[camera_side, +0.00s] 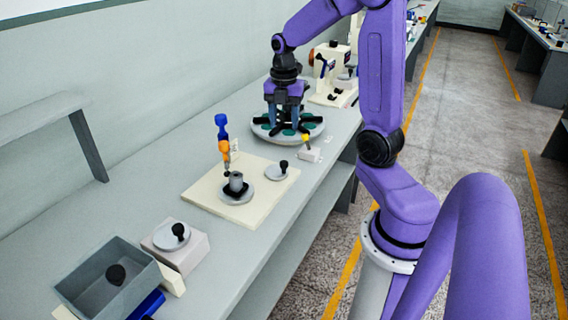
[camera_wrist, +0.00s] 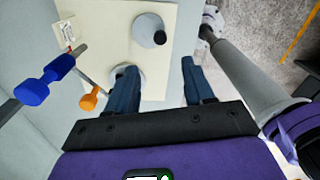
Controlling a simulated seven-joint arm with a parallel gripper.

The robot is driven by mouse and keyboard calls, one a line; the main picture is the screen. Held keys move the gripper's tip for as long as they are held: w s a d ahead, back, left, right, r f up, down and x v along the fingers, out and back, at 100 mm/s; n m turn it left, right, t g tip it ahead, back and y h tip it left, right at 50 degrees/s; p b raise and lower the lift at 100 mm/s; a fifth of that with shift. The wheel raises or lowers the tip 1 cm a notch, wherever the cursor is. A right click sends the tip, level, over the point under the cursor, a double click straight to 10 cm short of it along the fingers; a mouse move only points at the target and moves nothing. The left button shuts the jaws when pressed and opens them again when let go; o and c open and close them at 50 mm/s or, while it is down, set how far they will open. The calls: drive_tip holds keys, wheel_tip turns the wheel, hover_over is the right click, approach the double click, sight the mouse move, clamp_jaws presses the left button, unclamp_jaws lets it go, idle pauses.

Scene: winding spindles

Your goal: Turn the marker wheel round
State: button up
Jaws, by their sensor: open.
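A round grey wheel (camera_side: 259,126) with several dark green patches and black pieces lies flat on the bench; I take it to be the marker wheel. My gripper (camera_side: 286,130) points down over it in the side view and hides part of its middle and far side. The two dark blue fingers are apart in the wrist view (camera_wrist: 158,66), with nothing visible between them. I cannot tell whether the fingertips touch the wheel. A small block with a yellow top (camera_side: 307,150) stands beside the wheel's near right edge. The wheel is not recognisable in the wrist view.
A cream board (camera_side: 205,196) carries grey discs, a black knob (camera_side: 284,164) and a blue-and-orange post (camera_side: 222,128). A grey bin (camera_side: 72,283) and a pale box (camera_side: 190,250) stand nearer. A white machine (camera_side: 330,75) stands behind. The wall borders the left.

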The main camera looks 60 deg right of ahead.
sight(284, 161)
wheel_tip(284, 161, down, 15)
drive_tip(key=shift+r, duration=0.2)
idle(0.3)
clamp_jaws()
